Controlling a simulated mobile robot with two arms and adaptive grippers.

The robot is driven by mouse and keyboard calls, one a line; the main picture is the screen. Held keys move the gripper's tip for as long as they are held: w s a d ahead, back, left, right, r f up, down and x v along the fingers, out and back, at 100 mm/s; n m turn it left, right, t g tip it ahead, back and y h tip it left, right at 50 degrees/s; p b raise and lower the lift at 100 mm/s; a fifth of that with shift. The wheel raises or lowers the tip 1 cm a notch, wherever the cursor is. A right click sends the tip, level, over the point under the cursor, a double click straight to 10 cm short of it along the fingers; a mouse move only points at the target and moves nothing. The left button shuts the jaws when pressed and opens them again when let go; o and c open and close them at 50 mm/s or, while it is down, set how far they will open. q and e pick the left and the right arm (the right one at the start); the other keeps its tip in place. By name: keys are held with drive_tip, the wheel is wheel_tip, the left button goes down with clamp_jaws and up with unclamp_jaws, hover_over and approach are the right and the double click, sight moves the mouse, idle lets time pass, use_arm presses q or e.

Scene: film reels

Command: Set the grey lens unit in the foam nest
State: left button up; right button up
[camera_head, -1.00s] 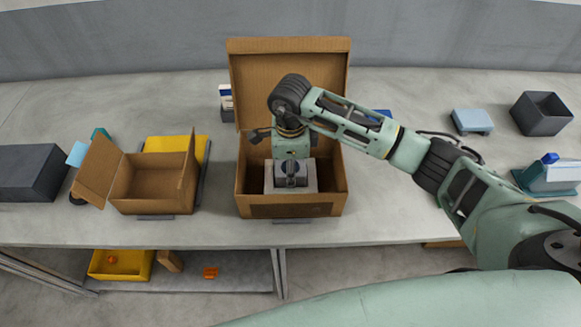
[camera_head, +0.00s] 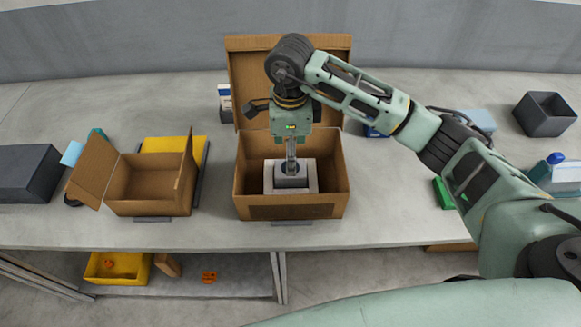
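The foam nest (camera_head: 269,186) is a pale grey block inside the open cardboard box at the centre of the bench. A grey body with a dark round top, which looks like the grey lens unit (camera_head: 291,182), sits in the middle of the nest and appears upright. My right gripper (camera_head: 291,166) points straight down from above. Its slim fingers look close together and end at the dark round top. They overlap that top in the picture, so I cannot tell whether they grip it or are clear of it. My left gripper is out of view.
The cardboard box (camera_head: 258,200) has a raised back flap and tall walls around the nest. A smaller open box (camera_head: 150,205) stands to the left, near a yellow item (camera_head: 165,144). A dark open bin (camera_head: 543,113) stands at the far right. The bench between the boxes is clear.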

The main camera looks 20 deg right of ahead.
wheel_tip(320, 180, up, 5)
drive_tip(key=shift+b, duration=0.5)
drive_tip(key=shift+f, duration=0.1)
